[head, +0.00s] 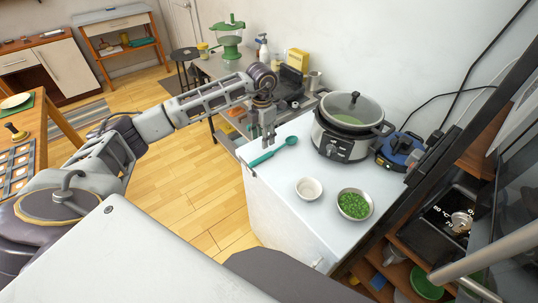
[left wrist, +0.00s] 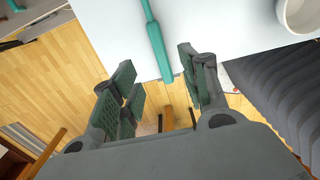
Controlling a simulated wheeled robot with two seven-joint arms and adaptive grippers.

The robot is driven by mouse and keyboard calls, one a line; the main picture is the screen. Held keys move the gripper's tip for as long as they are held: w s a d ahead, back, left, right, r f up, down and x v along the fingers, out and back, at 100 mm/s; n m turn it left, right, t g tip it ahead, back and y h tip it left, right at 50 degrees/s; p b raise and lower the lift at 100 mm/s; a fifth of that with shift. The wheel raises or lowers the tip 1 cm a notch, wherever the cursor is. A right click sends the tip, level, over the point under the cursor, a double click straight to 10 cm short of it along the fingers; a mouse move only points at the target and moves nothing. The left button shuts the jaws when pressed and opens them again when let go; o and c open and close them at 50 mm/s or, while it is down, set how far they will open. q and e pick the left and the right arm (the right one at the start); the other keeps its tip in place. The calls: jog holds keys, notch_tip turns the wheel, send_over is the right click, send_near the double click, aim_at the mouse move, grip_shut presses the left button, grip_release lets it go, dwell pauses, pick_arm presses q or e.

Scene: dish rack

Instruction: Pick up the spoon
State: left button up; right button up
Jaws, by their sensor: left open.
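The teal spoon (head: 273,151) lies on the white counter top (head: 316,237) near its left edge, bowl toward the back and handle toward the front left. In the left wrist view the spoon's handle (left wrist: 157,45) runs down between the two finger lines and reaches past the counter edge. My left gripper (head: 263,138) is open and points down just behind and above the spoon's handle. In the left wrist view its green-padded fingers (left wrist: 156,62) stand apart on either side of the handle end, with nothing held. My right gripper is not in view.
On the counter are a white bowl (head: 309,188), a bowl of chopped greens (head: 355,204), a slow cooker (head: 343,143) and a blue appliance (head: 403,150). A second worktop with a green blender (head: 229,42) stands behind. Wooden floor (head: 205,210) is open at left.

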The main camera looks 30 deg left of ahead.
aim_at(264, 156)
pick_arm(q)
notch_tip(264, 156, down, 3)
jog(key=shift+f, duration=0.7)
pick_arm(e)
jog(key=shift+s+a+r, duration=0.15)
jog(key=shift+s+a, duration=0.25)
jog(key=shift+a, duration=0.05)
pick_arm(q)
jog(key=shift+f, duration=0.15)
jog(key=shift+w+f+p, duration=0.15)
jog(key=shift+f+p, duration=0.55)
jog(key=shift+f, duration=1.8)
jog(key=shift+c, duration=0.2)
grip_shut()
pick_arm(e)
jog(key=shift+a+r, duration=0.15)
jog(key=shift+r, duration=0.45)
